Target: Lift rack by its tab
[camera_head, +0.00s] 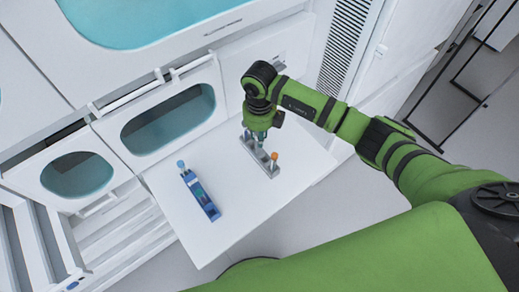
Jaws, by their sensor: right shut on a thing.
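A grey rack (255,152) is at the upper right part of the white table, with an orange-capped tube (274,157) at its near right end. My right gripper (260,137) reaches down from above onto the middle of this rack and is shut on it. The exact grip point is too small and covered to make out, and I cannot tell whether the rack is clear of the table. A blue rack (204,198) lies to the left, with a light-blue-capped piece (181,164) at its far end. My left gripper is not in view.
The white table (238,205) is bare between and in front of the racks. White cabinets with teal windows (168,118) stand close behind and to the left. A black metal frame (470,90) stands on the floor at the right.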

